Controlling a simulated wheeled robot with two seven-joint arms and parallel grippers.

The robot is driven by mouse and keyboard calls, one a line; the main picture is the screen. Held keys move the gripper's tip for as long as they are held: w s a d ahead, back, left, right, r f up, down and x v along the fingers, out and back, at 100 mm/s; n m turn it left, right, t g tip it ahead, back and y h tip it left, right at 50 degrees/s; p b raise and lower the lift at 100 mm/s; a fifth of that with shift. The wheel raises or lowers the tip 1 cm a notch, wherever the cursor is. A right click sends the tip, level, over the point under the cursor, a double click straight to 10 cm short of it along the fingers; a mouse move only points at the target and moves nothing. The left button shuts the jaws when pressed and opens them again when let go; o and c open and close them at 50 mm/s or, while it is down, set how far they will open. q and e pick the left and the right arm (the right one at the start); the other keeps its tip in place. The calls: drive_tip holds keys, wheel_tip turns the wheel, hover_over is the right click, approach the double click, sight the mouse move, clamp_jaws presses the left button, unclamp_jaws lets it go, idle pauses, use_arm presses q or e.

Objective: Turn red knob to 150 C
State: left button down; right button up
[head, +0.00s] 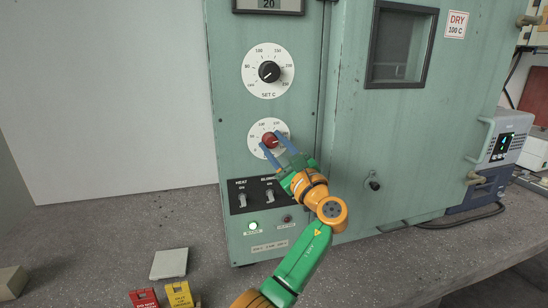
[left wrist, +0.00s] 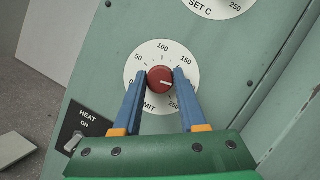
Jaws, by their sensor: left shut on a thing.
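The red knob (head: 270,140) sits in the middle of a white round dial (head: 257,129) on the green control panel. In the left wrist view the red knob (left wrist: 161,79) shows a pale mark pointing to the right, between 150 and 250; a finger hides that part of the scale. The figures 50, 100, 150 and 250 and part of the word LIMIT can be read. My left gripper (head: 274,148) has its blue fingers on both sides of the knob, shut on it. My right gripper is out of view.
Above is the SET C dial with a black knob (head: 269,71). Below are the heat switch (head: 242,199), the blower switch and a lit lamp (head: 253,226). The oven door (head: 365,130) is right of the panel. Red and yellow tags (head: 180,295) lie on the bench.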

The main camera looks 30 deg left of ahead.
use_arm(q)
drive_tip(key=shift+f+n+g, duration=0.1)
drive_tip(key=shift+n+g, duration=0.4)
drive_tip(key=shift+n, duration=0.7)
drive_tip(key=shift+n+g, duration=0.6)
drive_tip(key=shift+n, duration=0.5)
drive_tip(key=n, duration=0.1)
drive_tip(key=n+h, duration=0.1)
drive_tip(key=n, duration=0.1)
drive_tip(key=shift+r+g+p, duration=0.3)
drive_tip(key=shift+n+g+h+p, duration=0.4)
drive_tip(key=shift+n+h+p, duration=0.3)
drive_tip(key=shift+n, duration=1.1)
drive_tip(key=shift+c, duration=2.3)
unclamp_jaws()
drive_tip(key=shift+w+f, duration=0.1)
